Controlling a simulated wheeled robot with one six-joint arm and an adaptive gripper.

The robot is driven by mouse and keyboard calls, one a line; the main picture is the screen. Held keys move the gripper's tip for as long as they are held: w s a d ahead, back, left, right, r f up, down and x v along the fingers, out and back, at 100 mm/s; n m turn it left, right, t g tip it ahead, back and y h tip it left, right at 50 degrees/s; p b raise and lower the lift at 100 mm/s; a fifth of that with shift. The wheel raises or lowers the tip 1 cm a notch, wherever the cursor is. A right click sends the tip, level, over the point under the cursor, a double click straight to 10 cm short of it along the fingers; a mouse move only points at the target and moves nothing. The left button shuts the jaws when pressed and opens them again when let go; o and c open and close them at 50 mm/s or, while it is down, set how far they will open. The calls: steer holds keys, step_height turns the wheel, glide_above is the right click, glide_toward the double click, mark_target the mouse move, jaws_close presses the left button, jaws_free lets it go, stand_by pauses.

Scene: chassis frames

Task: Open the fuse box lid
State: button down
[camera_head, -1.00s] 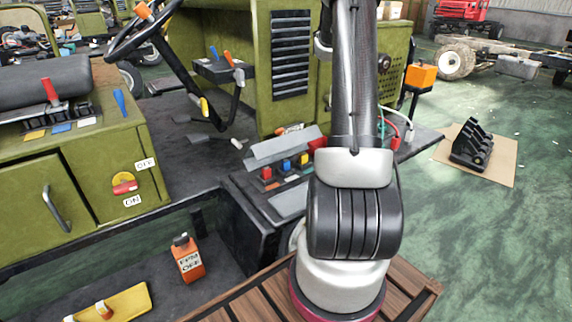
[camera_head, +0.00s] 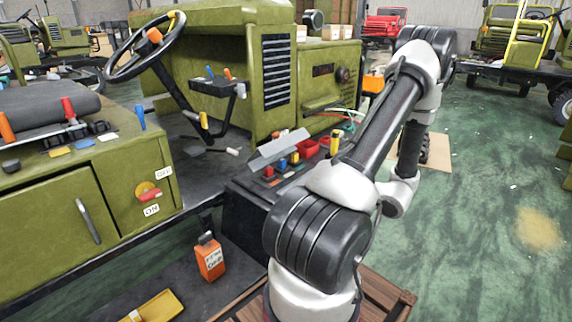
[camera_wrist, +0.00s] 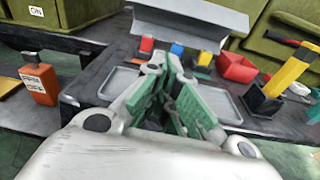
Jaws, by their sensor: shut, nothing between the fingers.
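The fuse box lid (camera_head: 278,148) is a grey panel, standing raised and tilted behind a row of coloured fuses. In the wrist view the lid (camera_wrist: 192,18) shows at the top centre, with red (camera_wrist: 146,46), blue (camera_wrist: 177,49) and yellow (camera_wrist: 205,57) fuses below it. My gripper (camera_wrist: 173,63) is shut and empty, its green-padded fingers pointing toward the fuses and lid. It appears in front of them; I cannot tell whether it touches anything. In the head view my gripper is not visible.
Shallow grey trays lie on the dark chassis deck on both sides of my gripper. A red bin (camera_wrist: 236,68) and a yellow-and-black upright tool (camera_wrist: 292,72) stand to the right.

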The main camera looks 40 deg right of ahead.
mark_target(278, 145)
steer(key=shift+n, duration=0.3)
steer(key=w, duration=0.9)
steer(key=shift+w+f, duration=0.1)
steer(key=shift+w, duration=0.25)
steer(key=w+r, duration=0.1)
steer(key=w, duration=0.2)
steer(key=shift+a+r, duration=0.1)
steer(key=shift+r, duration=0.3)
steer(key=shift+w+r, duration=0.35)
steer(key=shift+w, duration=0.05)
steer(key=shift+r, duration=0.1)
steer(key=shift+w+r+g, duration=0.2)
steer(key=shift+r+g, duration=0.1)
steer(key=shift+r, duration=0.05)
